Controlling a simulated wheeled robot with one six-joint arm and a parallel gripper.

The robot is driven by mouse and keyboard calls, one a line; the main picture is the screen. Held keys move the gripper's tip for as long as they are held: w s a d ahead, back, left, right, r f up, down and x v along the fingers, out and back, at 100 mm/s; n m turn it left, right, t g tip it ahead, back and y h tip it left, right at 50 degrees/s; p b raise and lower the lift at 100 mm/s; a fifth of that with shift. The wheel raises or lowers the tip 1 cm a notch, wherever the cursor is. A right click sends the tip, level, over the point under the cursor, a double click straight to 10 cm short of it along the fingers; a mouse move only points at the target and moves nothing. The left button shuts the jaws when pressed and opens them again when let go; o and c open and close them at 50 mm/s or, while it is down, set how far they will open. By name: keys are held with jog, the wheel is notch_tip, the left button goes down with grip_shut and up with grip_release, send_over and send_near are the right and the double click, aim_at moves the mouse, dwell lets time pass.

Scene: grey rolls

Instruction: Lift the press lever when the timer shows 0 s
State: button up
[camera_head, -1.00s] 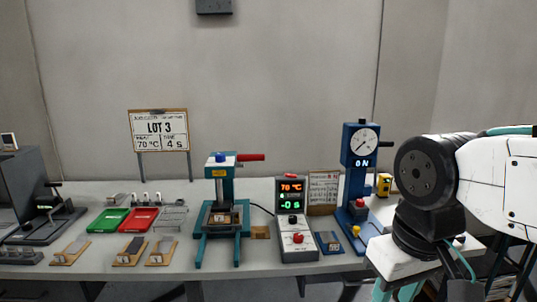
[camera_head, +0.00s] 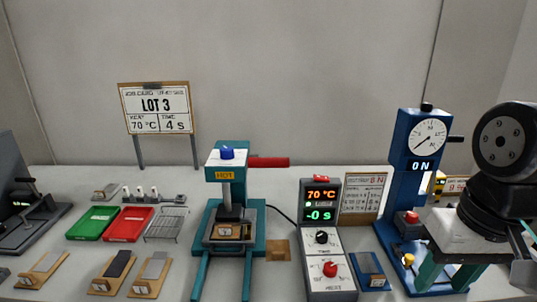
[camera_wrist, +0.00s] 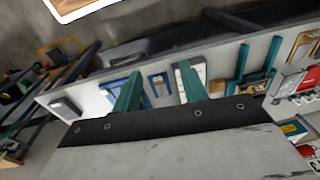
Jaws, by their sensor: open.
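The teal press (camera_head: 231,150) stands mid-table in the head view. Its red press lever (camera_head: 268,162) points right, about level. The press ram is down over a small tan-edged piece (camera_head: 228,231) on the press bed. The timer display (camera_head: 319,215) on the grey control box (camera_head: 328,262) reads -0 s in green, under 70 °C in red. My gripper (camera_head: 445,280) is at the lower right of the head view, well right of the press and apart from the lever. Its teal fingers are spread and empty; they also show in the wrist view (camera_wrist: 158,82).
A blue dial gauge stand (camera_head: 405,165), lit ON, stands between the control box and my arm. A LOT 3 sign (camera_head: 157,108) reads 70 °C, 4 s. Green (camera_head: 93,223) and red (camera_head: 130,224) trays, a wire rack (camera_head: 167,224) and several small boards lie left of the press.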

jog(key=w+a+r+m+g+y, duration=0.1)
jog(key=w+a+m+g+y, duration=0.2)
jog(key=w+a+m+y, duration=0.55)
jog(key=m+t+y, duration=0.3)
jog(key=m+y, duration=0.6)
jog(key=m, duration=0.1)
send_near(253, 162)
jog(key=a, duration=0.3)
jog(key=w+a, duration=0.1)
jog(key=a, duration=0.2)
jog(key=shift+w+f, duration=0.1)
jog(key=shift+w, duration=0.1)
grip_shut()
